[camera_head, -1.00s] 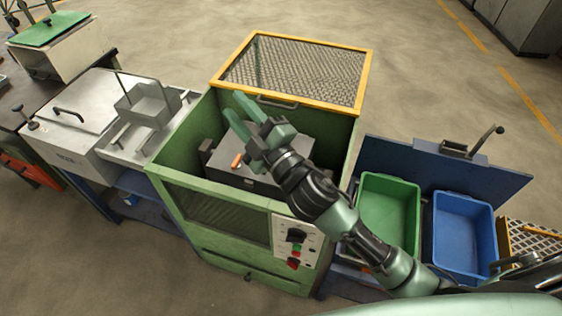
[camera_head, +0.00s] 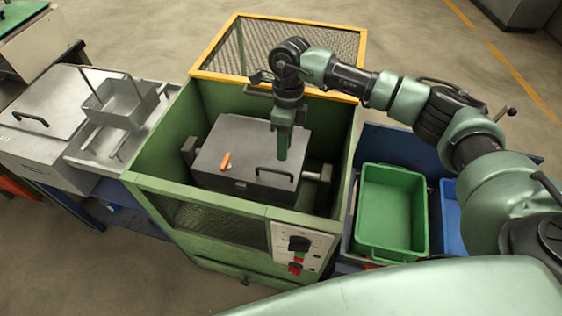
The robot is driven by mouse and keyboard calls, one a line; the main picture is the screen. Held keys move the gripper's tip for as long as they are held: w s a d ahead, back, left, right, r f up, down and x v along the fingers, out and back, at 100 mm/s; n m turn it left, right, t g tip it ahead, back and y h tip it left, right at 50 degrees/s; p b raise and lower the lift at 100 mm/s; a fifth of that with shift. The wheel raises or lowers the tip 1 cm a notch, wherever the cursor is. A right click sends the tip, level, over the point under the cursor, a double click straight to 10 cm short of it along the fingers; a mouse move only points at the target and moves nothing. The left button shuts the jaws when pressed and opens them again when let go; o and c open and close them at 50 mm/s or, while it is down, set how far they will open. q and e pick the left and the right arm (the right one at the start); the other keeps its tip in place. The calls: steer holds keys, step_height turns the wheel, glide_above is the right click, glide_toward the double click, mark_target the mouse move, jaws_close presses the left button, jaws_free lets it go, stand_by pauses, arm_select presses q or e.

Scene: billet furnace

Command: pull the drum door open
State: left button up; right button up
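The drum (camera_head: 214,178) is a dark grey box on an axle inside the open green cabinet. Its flat lid-like door (camera_head: 235,135) faces up and lies flush on the box. An orange latch lever (camera_head: 226,161) sits near the front left of the door, and a dark bar handle (camera_head: 275,172) is at the front right. My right gripper (camera_head: 283,156) points straight down over the door, its tips just behind the bar handle in the picture. The fingers line up edge-on, so their gap is hidden; contact with the handle cannot be told. My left gripper is out of view.
The cabinet's yellow-framed mesh lid (camera_head: 215,77) stands open at the back. The cabinet's green front wall (camera_head: 190,199) carries a control panel (camera_head: 297,250).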

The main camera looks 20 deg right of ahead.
steer(key=p, duration=0.2)
glide_above(282, 177)
step_height(282, 177, down, 7)
steer(key=shift+s+r, duration=0.1)
steer(key=shift+r, duration=0.05)
jaws_close()
stand_by(1.2)
